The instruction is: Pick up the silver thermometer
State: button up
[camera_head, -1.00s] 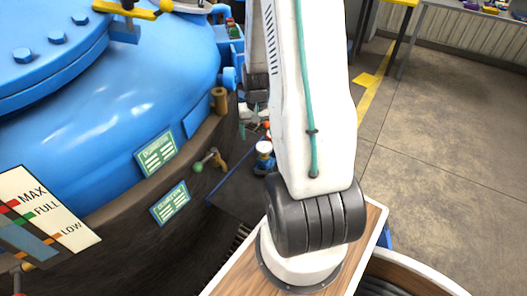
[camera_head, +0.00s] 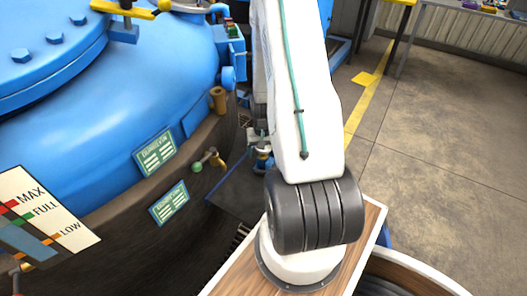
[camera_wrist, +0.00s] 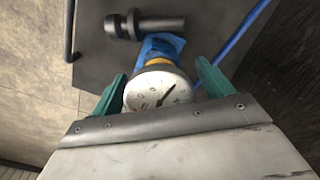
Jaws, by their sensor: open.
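A round dial gauge (camera_wrist: 158,90) with a white face, black needle and silver rim, apparently the thermometer, shows in the wrist view. It has an orange neck (camera_wrist: 158,61) and a blue part (camera_wrist: 162,46) behind it. My gripper (camera_wrist: 161,73) is open, with one teal finger on each side of the dial. Gaps seem to show on both sides, and I cannot tell whether either finger touches it. The dial's near edge is hidden by my gripper's body. In the head view, the blue fitting (camera_head: 263,161) is small and partly hidden by my arm.
A dark grey metal fitting (camera_wrist: 147,25) lies just beyond the gauge on a dark plate. A blue rod (camera_wrist: 240,40) runs to the right. In the head view, the big blue furnace vessel (camera_head: 130,90) stands left, with a green-knobbed valve (camera_head: 198,167). Open floor (camera_head: 440,150) lies right.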

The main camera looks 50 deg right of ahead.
jog(key=c, duration=1.1)
jog(key=shift+r, duration=0.15)
notch_tip(320, 180, up, 17)
jog(key=shift+r, duration=0.15)
dwell(1.0)
